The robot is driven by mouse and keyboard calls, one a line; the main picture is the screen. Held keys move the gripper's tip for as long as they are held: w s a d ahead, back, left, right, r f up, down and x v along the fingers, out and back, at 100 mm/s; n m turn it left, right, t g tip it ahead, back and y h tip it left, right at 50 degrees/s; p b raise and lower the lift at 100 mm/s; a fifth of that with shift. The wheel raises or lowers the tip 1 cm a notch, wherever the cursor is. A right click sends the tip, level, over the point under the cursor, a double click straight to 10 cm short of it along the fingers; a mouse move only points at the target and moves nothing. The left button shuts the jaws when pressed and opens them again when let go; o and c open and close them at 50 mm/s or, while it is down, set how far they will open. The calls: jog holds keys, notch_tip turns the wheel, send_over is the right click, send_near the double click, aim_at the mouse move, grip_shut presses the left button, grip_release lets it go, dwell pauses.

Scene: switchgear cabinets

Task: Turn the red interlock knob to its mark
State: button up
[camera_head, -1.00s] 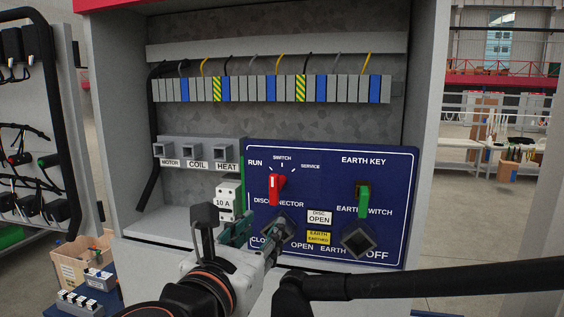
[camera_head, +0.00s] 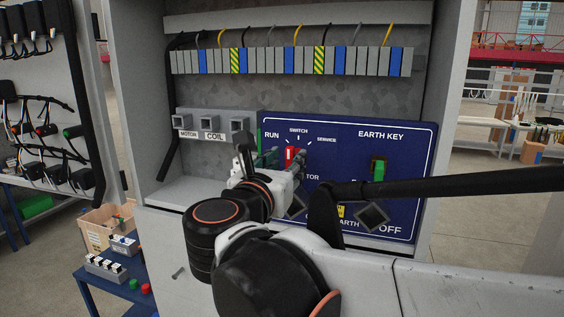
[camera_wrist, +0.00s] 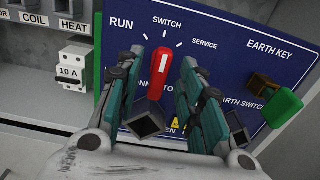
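The red interlock knob (camera_wrist: 158,78) is on the blue panel (camera_wrist: 228,60), its white stripe pointing roughly up toward the SWITCH mark. It also shows in the head view (camera_head: 290,154), partly hidden by my gripper. My gripper (camera_wrist: 162,60) is open, with one teal finger on each side of the knob. A gap shows on both sides, so the fingers look apart from it. How deep the fingertips reach over the knob is hard to tell. RUN, SWITCH and SERVICE labels with white ticks sit above the knob.
A green earth key (camera_wrist: 283,107) sticks out at the right of the panel. Dark square sockets (camera_wrist: 146,122) lie below the knob. A white 10 A breaker (camera_wrist: 72,72) is at the left. Terminal blocks (camera_head: 290,61) run across the cabinet above.

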jog(key=shift+x, duration=1.5)
grip_shut()
jog(key=shift+m, duration=0.3)
jog(key=m+b, duration=0.1)
jog(key=m, duration=0.3)
jog(key=shift+s+d+f+b, duration=0.1)
jog(key=shift+d+b, duration=0.05)
jog(key=shift+b, duration=0.25)
jog(key=shift+m+b, duration=0.45)
jog(key=shift+m, duration=1.55)
